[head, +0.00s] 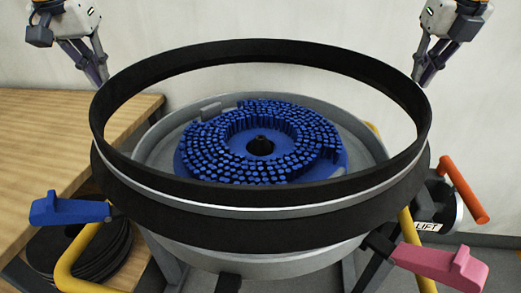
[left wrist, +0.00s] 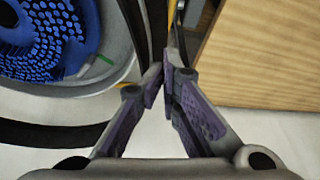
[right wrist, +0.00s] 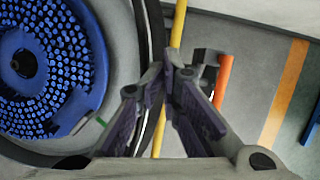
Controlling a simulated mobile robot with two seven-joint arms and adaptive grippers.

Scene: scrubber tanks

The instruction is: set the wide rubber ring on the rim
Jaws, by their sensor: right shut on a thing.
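The wide rubber ring (head: 262,193) is black and hoop-shaped. In the head view it is level or nearly so above the round grey tank, its far side clearly above the tank's far edge. The tank's rim (head: 225,213) shows as a pale line below the ring's near side, with a broad black band under it; I cannot tell whether the near side touches. My left gripper (head: 100,75) is closed at the ring's left side. My right gripper (head: 424,75) is shut on the ring's right side. The wrist views show both sets of fingertips (left wrist: 166,80) (right wrist: 170,80) close together.
A blue disc of bristles (head: 262,145) fills the tank. A blue lever (head: 68,209) and a pink lever (head: 440,263) stick out at the front. An orange handle (head: 465,190) is at the right. A wooden table (head: 40,150) stands at the left, dark discs (head: 80,250) below.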

